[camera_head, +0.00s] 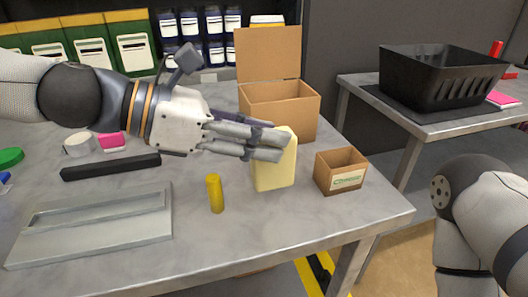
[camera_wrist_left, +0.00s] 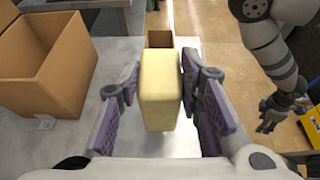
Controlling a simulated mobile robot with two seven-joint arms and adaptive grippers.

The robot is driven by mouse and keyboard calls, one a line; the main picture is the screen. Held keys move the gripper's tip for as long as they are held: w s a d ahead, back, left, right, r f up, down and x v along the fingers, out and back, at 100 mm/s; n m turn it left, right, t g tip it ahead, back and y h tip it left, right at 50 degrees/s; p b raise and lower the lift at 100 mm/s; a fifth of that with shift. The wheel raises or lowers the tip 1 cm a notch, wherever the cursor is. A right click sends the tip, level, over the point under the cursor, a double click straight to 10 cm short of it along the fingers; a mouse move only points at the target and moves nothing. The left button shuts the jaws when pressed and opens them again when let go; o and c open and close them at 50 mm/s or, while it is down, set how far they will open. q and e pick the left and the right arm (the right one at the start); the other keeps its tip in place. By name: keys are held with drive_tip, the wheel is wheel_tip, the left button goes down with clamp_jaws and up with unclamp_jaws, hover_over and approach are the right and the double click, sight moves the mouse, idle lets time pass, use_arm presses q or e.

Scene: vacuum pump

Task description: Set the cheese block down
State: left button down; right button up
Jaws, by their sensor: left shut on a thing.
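A pale yellow cheese block (camera_head: 275,174) stands upright in the left gripper, above the front right part of the table; I cannot tell whether its bottom touches the tabletop. My left gripper (camera_head: 283,146) is shut on its upper part. In the left wrist view the block (camera_wrist_left: 160,92) sits between the two finger pads (camera_wrist_left: 158,104). A small open cardboard box (camera_head: 333,184) labelled "Cheese" stands just right of the block and also shows beyond it in the wrist view (camera_wrist_left: 160,39). My right gripper (camera_wrist_left: 270,116) shows small and dark at the right of the wrist view, away from the block.
A larger open cardboard box (camera_head: 268,103) stands behind the block. A yellow cylinder (camera_head: 215,194) stands to its left, near a grey metal tray (camera_head: 95,225) and a black bar (camera_head: 110,167). A second table at the right holds a black crate (camera_head: 440,80).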

sight(265, 176)
use_arm(q)
drive_tip(key=f, duration=0.2)
drive_tip(key=f+b, duration=0.1)
drive_tip(key=shift+w+d+f, duration=0.1)
drive_tip(key=shift+d+f, duration=0.15)
drive_tip(key=shift+f, duration=0.1)
drive_tip(key=shift+r, duration=0.2)
drive_tip(key=shift+f, duration=0.2)
drive_tip(key=c, duration=1.1)
unclamp_jaws()
use_arm(e)
drive_tip(key=shift+s+f, duration=0.65)
